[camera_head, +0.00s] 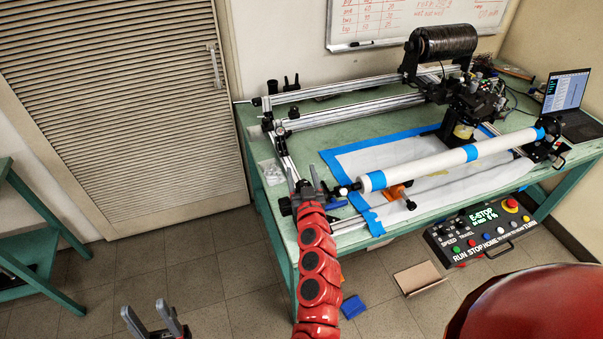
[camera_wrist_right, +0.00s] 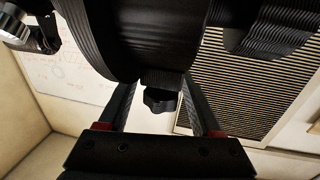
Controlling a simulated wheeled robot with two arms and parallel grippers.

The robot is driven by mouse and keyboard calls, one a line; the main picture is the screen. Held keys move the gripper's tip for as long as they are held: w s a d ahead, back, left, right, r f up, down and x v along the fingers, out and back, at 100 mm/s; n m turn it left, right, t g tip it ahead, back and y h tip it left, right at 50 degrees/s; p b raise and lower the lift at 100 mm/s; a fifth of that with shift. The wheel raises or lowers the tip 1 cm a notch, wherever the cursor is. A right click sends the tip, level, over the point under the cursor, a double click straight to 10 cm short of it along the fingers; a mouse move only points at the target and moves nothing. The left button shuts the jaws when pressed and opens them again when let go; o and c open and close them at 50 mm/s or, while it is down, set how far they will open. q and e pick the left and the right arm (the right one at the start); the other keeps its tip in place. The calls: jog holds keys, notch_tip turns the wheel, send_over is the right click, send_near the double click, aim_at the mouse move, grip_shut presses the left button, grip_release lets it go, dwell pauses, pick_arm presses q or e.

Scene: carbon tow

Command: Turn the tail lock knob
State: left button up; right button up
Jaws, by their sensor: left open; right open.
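In the right wrist view a small black lobed knob (camera_wrist_right: 160,100) sits under a large black round part (camera_wrist_right: 140,40). My right gripper (camera_wrist_right: 160,92) is open, with one finger on each side of the knob. I cannot tell whether the fingers touch it. In the head view my right gripper (camera_head: 308,183) is at the near left end of the winding machine, left of the white tube (camera_head: 430,163); I cannot make out the knob there. My left gripper (camera_head: 154,316) is open and empty over the floor at the bottom left, away from the table.
The green table (camera_head: 258,170) carries the machine's rails (camera_head: 350,113), a black spool (camera_head: 442,42) and a laptop (camera_head: 568,92). A cardboard box (camera_head: 419,278) and a blue piece (camera_head: 353,307) lie on the floor.

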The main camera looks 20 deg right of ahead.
jog(key=shift+c, duration=0.2)
grip_shut()
